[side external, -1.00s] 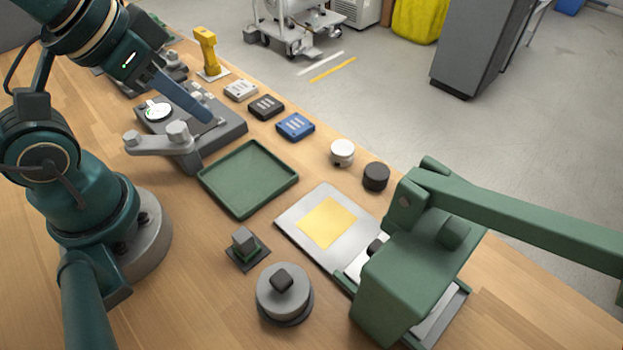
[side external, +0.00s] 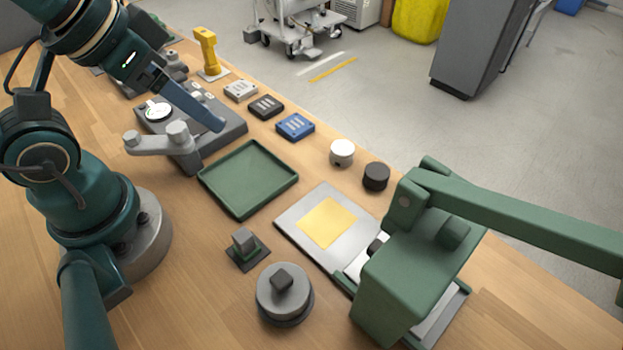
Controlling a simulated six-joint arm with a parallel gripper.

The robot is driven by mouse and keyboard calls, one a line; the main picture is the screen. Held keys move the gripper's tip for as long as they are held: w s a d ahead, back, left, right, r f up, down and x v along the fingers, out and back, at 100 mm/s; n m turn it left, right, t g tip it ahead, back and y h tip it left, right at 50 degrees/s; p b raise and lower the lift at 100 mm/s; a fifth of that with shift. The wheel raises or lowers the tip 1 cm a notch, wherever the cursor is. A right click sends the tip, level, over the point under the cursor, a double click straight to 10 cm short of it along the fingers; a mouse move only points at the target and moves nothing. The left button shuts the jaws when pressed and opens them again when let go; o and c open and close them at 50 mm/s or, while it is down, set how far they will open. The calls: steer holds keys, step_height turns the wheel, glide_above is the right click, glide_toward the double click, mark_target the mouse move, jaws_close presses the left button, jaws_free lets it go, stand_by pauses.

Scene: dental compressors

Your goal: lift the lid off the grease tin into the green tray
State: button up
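A round grey tin (side external: 284,295) with a dark block-shaped knob (side external: 283,281) on top stands at the front centre; I take it to be the grease tin, with its lid on. The green tray (side external: 206,181) lies behind it, a shallow square with a raised rim, and looks empty. My gripper (side external: 214,123) is at the upper left, over the grey fixture and well away from the tin. Its blue-grey fingers are seen from the side and overlap, so the gap between them is hidden. I see nothing held.
A small block on a dark base (side external: 245,248) stands between tray and tin. A green press (side external: 410,270) and a plate with a yellow square (side external: 326,222) are right. White (side external: 341,152) and black (side external: 376,176) round pieces stand behind. The grey fixture (side external: 195,150) is left of the tray.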

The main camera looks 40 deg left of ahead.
steer(key=m+g, duration=0.6)
steer(key=m, duration=1.2)
glide_above(281, 279)
step_height(281, 279, down, 6)
steer(key=shift+r, duration=0.2)
steer(key=shift+f, duration=2.5)
jaws_close()
